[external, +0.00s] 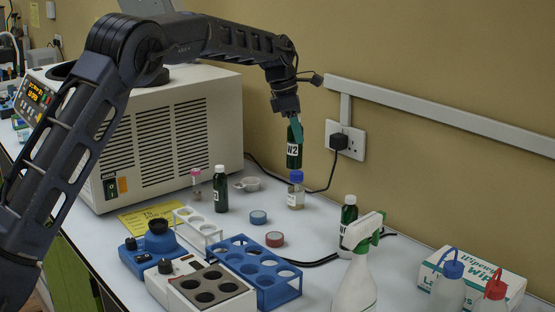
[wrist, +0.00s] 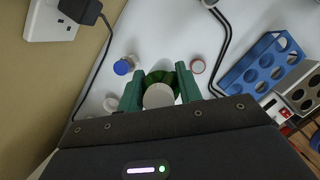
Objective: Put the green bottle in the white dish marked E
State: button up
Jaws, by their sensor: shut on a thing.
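My gripper (external: 296,130) is shut on a green bottle labelled W2 (external: 294,156) and holds it upright in the air, above the table near the wall. In the wrist view the bottle's pale cap (wrist: 158,96) sits between the two green fingers of the gripper (wrist: 158,84). A small white dish (external: 248,184) lies on the table left of and below the held bottle; its marking cannot be read. Two other green bottles stand on the table, one left of centre (external: 220,190) and one behind the spray bottle (external: 348,214).
A blue-capped bottle (external: 296,191) stands just below the held bottle; its cap shows in the wrist view (wrist: 122,67). A pink-capped vial (external: 196,183), blue tape (external: 258,217), red tape (external: 274,239), blue rack (external: 262,272) and spray bottle (external: 356,285) stand around. A cable runs along the wall.

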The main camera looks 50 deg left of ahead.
jog(key=w+a+f+n+y, duration=0.1)
jog(key=w+a+f+n, duration=0.15)
jog(key=a, duration=0.65)
jog(key=w+a+f+n+t, duration=0.1)
jog(key=a+f+n, duration=0.2)
jog(key=a, duration=0.6)
jog(key=w+a+f+n+y, duration=0.1)
jog(key=w+a+f+n, duration=0.15)
jog(key=a, duration=0.55)
notch_tip(320, 180, down, 8)
jog(key=shift+s+a, duration=0.2)
jog(key=shift+a, duration=0.05)
jog(key=shift+f, duration=0.45)
jog(key=o, duration=1.1)
jog(key=shift+c, duration=0.2)
